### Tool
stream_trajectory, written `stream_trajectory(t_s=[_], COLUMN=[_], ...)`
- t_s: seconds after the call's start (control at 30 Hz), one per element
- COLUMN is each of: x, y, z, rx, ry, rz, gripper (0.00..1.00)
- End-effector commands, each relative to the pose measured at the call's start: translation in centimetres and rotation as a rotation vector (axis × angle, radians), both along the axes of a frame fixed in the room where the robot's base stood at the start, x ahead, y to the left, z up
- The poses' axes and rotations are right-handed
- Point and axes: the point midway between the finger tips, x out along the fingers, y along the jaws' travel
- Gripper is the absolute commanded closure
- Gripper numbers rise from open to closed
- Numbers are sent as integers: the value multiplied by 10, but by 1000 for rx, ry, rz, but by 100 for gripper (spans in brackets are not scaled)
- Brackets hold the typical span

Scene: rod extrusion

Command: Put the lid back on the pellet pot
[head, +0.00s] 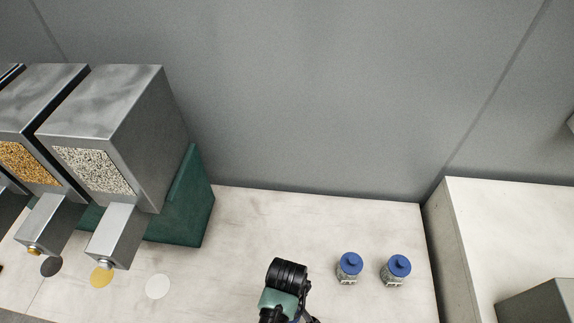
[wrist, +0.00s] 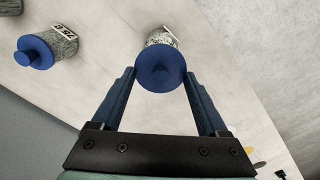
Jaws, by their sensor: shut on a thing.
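My gripper (wrist: 159,76) is shut on a blue lid (wrist: 160,63), with one finger on each side of it in the wrist view. A clear pot of speckled pellets with a pale label (wrist: 162,38) shows just beyond the lid, in line with it. I cannot tell whether the lid is seated on the pot or held a little above it. In the head view, my arm hides this pot and lid, and the fingertips are not clear.
Two other pellet pots with blue lids, a nearer one (head: 349,268) and a right one (head: 396,270), stand upright on the pale bench (head: 330,215). Metal hoppers (head: 110,130) stand at left, with coloured discs (head: 158,286) before them. The bench behind my arm is clear.

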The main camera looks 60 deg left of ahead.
Motion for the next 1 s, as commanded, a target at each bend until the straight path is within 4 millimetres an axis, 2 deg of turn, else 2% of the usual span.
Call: stream_trajectory(t_s=[0.7,1.0], x=[0,0], y=[0,0], z=[-56,-64], rx=[0,0], ry=[1,0], rz=[0,1], gripper=[75,75])
